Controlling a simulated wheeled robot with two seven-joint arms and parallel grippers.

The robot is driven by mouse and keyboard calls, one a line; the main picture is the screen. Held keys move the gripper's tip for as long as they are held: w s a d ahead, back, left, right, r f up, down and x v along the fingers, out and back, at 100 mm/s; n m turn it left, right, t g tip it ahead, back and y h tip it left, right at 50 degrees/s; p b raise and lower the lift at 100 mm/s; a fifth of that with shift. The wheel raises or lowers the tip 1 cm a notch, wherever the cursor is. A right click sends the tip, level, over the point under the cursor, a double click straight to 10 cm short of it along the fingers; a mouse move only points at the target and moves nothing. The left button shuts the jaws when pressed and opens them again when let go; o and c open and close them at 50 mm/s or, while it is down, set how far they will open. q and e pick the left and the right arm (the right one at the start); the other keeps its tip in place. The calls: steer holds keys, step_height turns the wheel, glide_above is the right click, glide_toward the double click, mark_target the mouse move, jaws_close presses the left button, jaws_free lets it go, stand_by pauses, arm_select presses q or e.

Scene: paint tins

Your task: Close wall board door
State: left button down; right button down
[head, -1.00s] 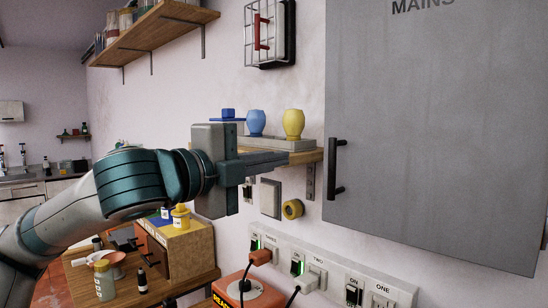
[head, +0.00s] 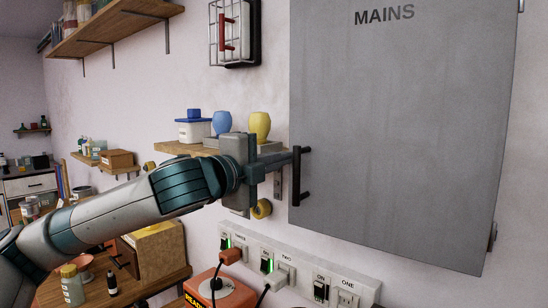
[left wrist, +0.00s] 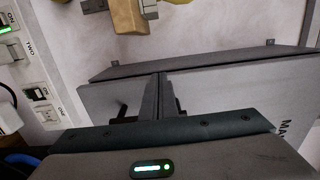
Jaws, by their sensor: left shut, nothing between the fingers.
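The wall board door is a large grey panel marked MAINS (head: 400,130) in the head view, with a black bar handle (head: 296,178) near its left edge and hinges on its right. It looks almost flush with the wall; whether a small gap remains at the left edge I cannot tell. My left gripper (head: 291,158) is shut and empty, its fingers pointing right at the door's left edge beside the handle. Contact is unclear. In the left wrist view the closed fingers (left wrist: 160,97) lie over the grey door (left wrist: 225,95). My right gripper is not in view.
A wooden shelf (head: 175,148) with a white tub, a blue pot and a yellow pot (head: 260,126) is behind my left gripper. Sockets and switches (head: 300,272) run below the door, with an orange plug (head: 230,256). A caged red switch (head: 232,35) is above.

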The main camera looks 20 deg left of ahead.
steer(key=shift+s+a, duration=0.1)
arm_select(q)
steer(key=shift+x, duration=1.2)
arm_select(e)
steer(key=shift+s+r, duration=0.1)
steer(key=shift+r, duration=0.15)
arm_select(q)
steer(key=shift+a+p, duration=0.15)
steer(key=shift+p, duration=0.2)
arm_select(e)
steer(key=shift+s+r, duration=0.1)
